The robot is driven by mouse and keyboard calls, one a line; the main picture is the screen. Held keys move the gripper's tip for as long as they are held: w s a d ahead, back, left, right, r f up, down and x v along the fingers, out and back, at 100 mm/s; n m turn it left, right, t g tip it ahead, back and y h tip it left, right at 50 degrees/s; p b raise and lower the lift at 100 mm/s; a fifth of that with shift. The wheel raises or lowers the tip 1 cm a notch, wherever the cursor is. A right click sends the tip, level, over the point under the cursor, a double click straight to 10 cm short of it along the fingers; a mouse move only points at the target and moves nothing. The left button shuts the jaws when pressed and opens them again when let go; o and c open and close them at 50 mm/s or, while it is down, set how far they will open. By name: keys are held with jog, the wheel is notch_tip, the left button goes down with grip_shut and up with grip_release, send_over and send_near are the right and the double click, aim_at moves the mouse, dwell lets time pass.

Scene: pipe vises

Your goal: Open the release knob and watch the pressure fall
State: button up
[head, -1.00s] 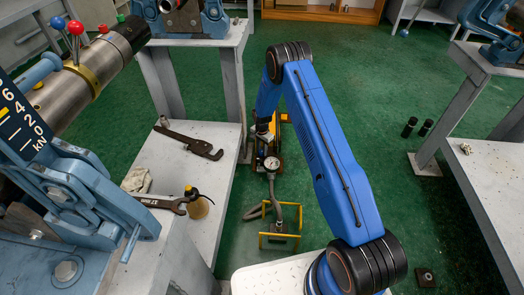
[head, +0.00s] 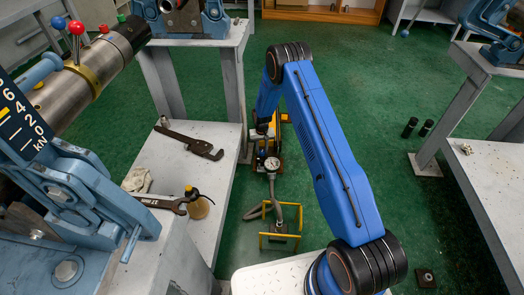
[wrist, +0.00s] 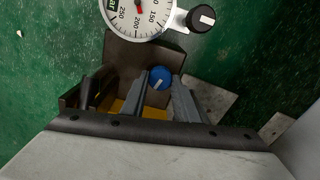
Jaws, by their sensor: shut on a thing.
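A blue knob (wrist: 159,78) with a white pointer line sits between the two grey fingers of my gripper (wrist: 161,88) in the wrist view. The fingers are shut on it. A white round pressure gauge (wrist: 138,18) with a red mark is cut off by the top edge of the wrist view; its exact reading is hard to tell. In the head view the gauge (head: 271,163) stands on the pump on the floor. My forearm partly hides the pump there.
A hose (head: 279,190) runs from the pump to a yellow frame (head: 279,240) on the green floor. A grey bench (head: 185,150) at the left bears a pipe wrench (head: 190,141) and a spanner (head: 165,204). Open floor lies right of my arm.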

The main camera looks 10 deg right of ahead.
aim_at(262, 151)
jog(key=shift+n, duration=0.9)
jog(key=o, duration=1.1)
jog(key=shift+c, duration=0.2)
jog(key=shift+r, duration=0.1)
notch_tip(262, 151, up, 17)
jog(key=shift+r, duration=0.15)
